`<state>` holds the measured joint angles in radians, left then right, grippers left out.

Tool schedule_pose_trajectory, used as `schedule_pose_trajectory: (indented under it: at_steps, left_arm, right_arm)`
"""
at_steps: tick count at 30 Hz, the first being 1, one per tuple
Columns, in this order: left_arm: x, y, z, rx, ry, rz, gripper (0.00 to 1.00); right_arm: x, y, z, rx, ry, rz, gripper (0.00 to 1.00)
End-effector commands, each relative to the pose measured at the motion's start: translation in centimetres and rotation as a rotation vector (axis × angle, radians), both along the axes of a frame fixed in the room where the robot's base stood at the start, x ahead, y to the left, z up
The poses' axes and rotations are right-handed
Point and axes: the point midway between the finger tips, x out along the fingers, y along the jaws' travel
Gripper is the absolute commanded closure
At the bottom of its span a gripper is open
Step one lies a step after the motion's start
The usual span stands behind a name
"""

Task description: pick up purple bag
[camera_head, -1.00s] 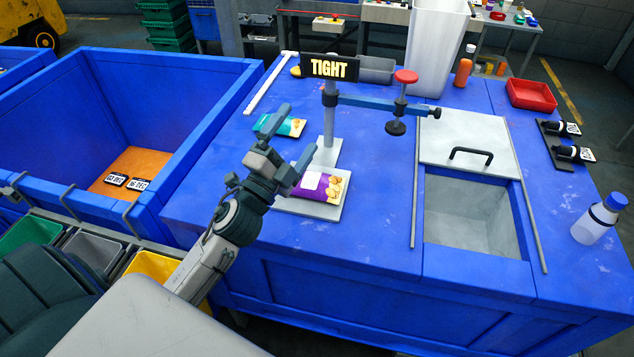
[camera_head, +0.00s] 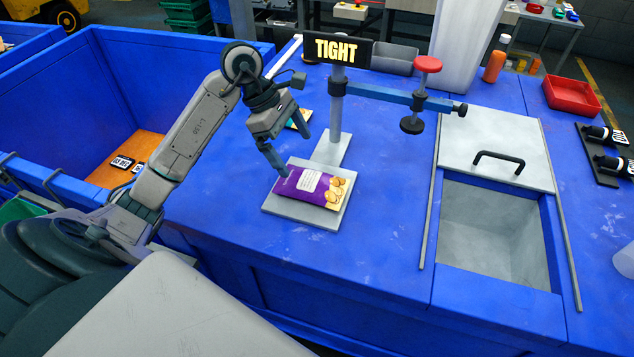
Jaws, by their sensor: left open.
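The purple bag (camera_head: 303,181) lies flat on the grey plate (camera_head: 293,212) at the foot of the stand, with a white label and a yellow end with round food pictures facing right. My left gripper (camera_head: 289,154) is open and empty. It points down above and behind the bag's left end, with one fingertip close to the bag's upper left corner. I cannot tell whether that fingertip touches it. A teal bag (camera_head: 293,122) lies behind, mostly hidden by my left gripper. My right gripper is not in view.
The stand carries a black TIGHT sign (camera_head: 337,49) and a clamp arm with a red knob (camera_head: 427,64) right of the bag. An open bin (camera_head: 495,235) with a black-handled lid is farther right. The blue table front is clear.

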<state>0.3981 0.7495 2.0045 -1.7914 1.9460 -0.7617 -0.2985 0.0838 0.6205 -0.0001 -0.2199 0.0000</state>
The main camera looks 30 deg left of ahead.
Motion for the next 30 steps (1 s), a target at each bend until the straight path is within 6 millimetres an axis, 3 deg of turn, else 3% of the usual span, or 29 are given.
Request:
schedule_pose_trajectory:
  at_steps: [4,12,30]
  left_arm:
    - [-0.2,1.2,-0.8,0.064,0.024,-0.001,0.0]
    - [0.1,-0.3,-4.6,0.066,0.027,-0.002,0.0]
    - [1.0,-2.7,-9.9,0.067,0.027,-0.002,0.0]
  right_arm:
    - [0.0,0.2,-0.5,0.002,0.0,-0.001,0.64]
    - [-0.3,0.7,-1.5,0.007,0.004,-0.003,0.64]
    - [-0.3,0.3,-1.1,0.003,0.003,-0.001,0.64]
